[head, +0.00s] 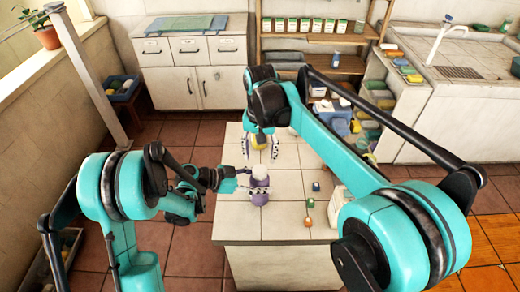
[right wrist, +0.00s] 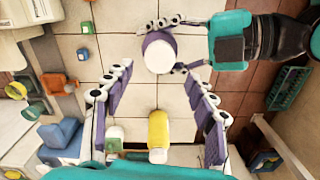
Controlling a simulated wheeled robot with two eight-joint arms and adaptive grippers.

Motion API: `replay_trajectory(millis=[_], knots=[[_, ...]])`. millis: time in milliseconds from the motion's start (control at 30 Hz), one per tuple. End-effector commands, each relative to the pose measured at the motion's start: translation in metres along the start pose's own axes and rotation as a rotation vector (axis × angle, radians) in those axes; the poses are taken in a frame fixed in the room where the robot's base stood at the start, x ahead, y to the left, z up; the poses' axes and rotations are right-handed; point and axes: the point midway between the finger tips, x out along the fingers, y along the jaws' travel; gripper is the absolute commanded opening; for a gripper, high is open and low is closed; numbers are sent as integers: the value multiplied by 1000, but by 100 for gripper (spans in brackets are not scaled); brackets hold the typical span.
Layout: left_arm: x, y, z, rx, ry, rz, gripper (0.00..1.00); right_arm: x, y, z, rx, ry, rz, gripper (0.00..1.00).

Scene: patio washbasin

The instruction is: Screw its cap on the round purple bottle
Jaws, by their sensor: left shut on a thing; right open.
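The round purple bottle (head: 258,196) stands upright on the tiled island, with a white round top (head: 260,172). In the right wrist view, the white top (right wrist: 160,57) covers most of the purple bottle (right wrist: 148,40); I cannot tell whether it is a cap or how firmly it sits. My left gripper (head: 247,182) is shut on the bottle from the left; its fingers (right wrist: 178,45) show on both sides. My right gripper (head: 260,153) points down, open, behind the bottle in the head view. A yellow bottle (right wrist: 158,128) with a white top shows between its fingers, apparently on the island.
Small blue (head: 316,187), green (head: 310,203) and orange (head: 308,221) pieces lie on the island's (head: 235,220) right half, near a white jug (head: 340,205). The island's front left is clear. Shelves (head: 345,65) and a sink (head: 460,72) stand behind.

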Motion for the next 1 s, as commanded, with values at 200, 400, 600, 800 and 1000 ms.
replay_trajectory(millis=[200, 400, 600, 800, 1000], knots=[[0, 0, 0, 0, -1, 1, 0, -3, 0, 0, -521, 0, 0, 57], [0, 0, 0, 0, -1, 1, 0, -6, 0, 0, -1010, -1, -1, 57], [0, 0, 0, 0, -1, 1, 0, -9, 0, 0, -1498, -1, -1, 57], [0, 0, 0, 0, -1, 1, 0, -12, 0, 0, -1978, 0, -2, 57], [0, 0, 0, 0, -1, 0, 0, -14, 1, 1, -2350, 0, -3, 57]])
